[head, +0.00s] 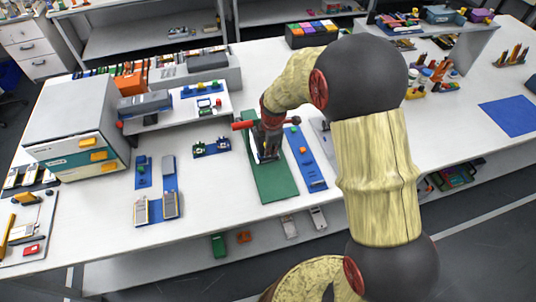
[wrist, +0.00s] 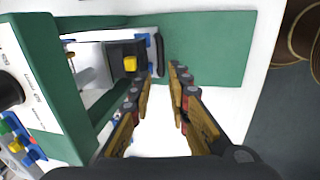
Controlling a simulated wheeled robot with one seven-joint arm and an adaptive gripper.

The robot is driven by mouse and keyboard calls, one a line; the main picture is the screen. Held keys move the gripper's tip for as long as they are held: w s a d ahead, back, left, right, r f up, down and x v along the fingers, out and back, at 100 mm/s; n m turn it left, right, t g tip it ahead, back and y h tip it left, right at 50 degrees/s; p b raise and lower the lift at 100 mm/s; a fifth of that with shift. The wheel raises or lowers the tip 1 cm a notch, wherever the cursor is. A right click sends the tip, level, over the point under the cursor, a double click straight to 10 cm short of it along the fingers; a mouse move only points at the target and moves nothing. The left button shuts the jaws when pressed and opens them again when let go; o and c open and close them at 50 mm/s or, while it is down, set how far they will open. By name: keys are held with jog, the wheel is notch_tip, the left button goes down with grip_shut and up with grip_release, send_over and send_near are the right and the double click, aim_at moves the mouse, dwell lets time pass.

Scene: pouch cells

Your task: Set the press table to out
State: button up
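The green base plate (head: 272,186) of the press lies on the white bench, mid-view; my arm covers much of the press in the head view. In the wrist view the green press body (wrist: 50,75) stands at the left. A whitish press table (wrist: 98,62) extends to its right, with a yellow block (wrist: 130,64) on it and a dark upright bar (wrist: 160,55) at its right end. My gripper (wrist: 162,72) points down at the press, its fingers parted and its tips close to the lower end of this bar. I cannot tell whether they touch it.
A blue strip (head: 306,160) with small parts lies right of the base plate. A small blue tray (head: 211,148) and a white box-shaped machine (head: 75,115) stand to the left.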

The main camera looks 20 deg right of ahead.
aim_at(268, 158)
jog(key=f, duration=0.2)
jog(key=w+f+b, duration=0.1)
jog(key=f, duration=0.4)
jog(key=shift+w+f, duration=0.15)
jog(key=shift+f, duration=0.05)
jog(key=c, duration=0.3)
grip_shut()
dwell(0.4)
